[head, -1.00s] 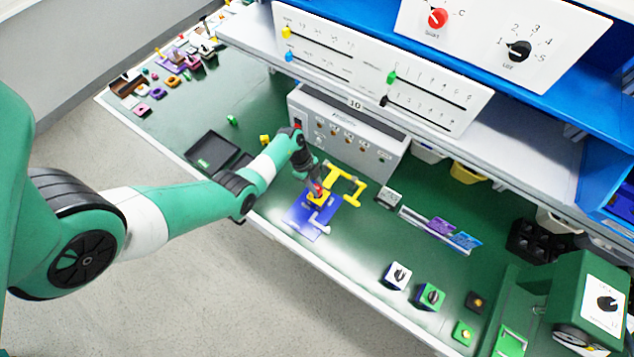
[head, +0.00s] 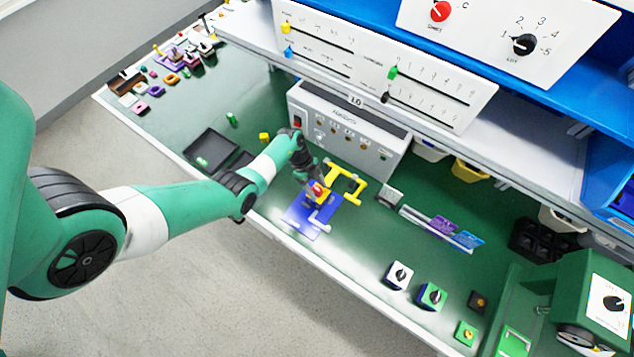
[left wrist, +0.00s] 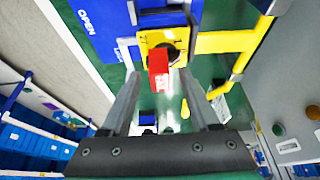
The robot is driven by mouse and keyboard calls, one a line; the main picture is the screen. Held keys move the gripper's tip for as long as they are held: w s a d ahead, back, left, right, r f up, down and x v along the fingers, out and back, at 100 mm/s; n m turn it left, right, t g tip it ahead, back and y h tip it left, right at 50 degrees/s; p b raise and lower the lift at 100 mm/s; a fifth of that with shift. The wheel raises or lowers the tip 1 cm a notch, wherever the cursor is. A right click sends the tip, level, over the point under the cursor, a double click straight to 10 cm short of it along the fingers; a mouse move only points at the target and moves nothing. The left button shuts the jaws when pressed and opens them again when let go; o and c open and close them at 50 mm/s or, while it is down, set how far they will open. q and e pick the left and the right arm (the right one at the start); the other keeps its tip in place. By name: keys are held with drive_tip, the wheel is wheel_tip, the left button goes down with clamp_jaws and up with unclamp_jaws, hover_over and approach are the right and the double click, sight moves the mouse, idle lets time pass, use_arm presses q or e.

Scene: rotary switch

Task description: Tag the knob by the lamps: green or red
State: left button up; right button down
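A red knob handle (head: 319,187) stands on a yellow plate (head: 321,197) over a blue panel (head: 300,215) on the green bench. In the left wrist view the red handle (left wrist: 158,70) and yellow plate (left wrist: 148,40) are close ahead, with a dark round part beside the handle. My left gripper (left wrist: 160,85) is open, its fingers apart on either side of the red handle's line; contact is not visible. It also shows in the head view (head: 314,183). The grey box (head: 372,160) behind carries several small round lamps or buttons. My right gripper is not in view.
A yellow pipe frame (head: 350,183) stands right beside the plate. A rail (head: 425,225) with purple and blue tags lies to the right. A white switch (head: 398,275), a green switch (head: 432,296) and a green station (head: 570,285) stand further right. Black trays (head: 210,148) lie left.

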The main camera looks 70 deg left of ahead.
use_arm(q)
drive_tip(key=p+v, duration=0.5)
drive_tip(key=v, duration=0.6)
drive_tip(key=shift+r, duration=0.3)
drive_tip(key=shift+a, duration=0.1)
wheel_tip(320, 180, up, 9)
drive_tip(key=p, duration=1.1)
